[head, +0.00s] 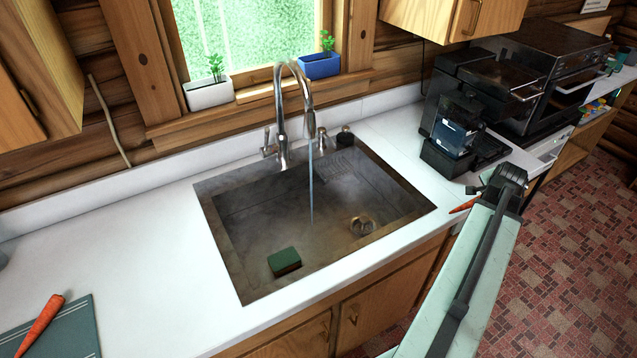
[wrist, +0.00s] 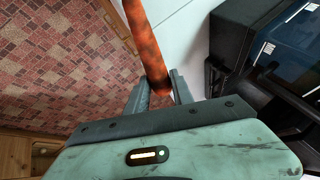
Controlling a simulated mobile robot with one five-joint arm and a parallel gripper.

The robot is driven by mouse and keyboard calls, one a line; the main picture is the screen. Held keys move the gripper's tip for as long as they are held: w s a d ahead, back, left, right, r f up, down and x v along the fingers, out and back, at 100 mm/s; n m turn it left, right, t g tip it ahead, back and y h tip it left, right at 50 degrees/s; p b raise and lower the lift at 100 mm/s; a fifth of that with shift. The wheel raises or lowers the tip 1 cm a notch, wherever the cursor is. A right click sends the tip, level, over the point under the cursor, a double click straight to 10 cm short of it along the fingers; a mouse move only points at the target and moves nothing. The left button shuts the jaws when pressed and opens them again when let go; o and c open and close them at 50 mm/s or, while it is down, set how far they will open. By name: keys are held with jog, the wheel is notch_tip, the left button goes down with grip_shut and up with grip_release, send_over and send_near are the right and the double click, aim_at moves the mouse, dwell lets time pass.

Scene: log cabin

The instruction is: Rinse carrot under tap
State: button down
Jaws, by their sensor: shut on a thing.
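My gripper (head: 478,190) is shut on an orange carrot (head: 463,206), right of the sink near the coffee machine. In the wrist view the carrot (wrist: 146,45) sticks out between the two fingers (wrist: 159,88). My arm hides part of the gripper in the head view. The metal tap (head: 281,110) stands behind the sink (head: 235,255), and a thin stream of water (head: 311,185) runs from it into the basin. The held carrot is outside the basin, apart from the water.
Another carrot (head: 40,325) lies on a blue-green cutting board (head: 78,335) at the left. A green sponge (head: 284,261) sits in the sink. The coffee machine (head: 458,120) stands at the right. The counter (head: 130,235) left of the sink is mostly clear.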

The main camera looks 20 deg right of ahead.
dwell(0.4)
jog(key=shift+s+d, duration=0.15)
jog(key=shift+d, duration=0.4)
jog(key=shift+a, duration=0.15)
jog(key=shift+a, duration=0.5)
jog(key=shift+d, duration=0.15)
jog(key=shift+d, duration=0.5)
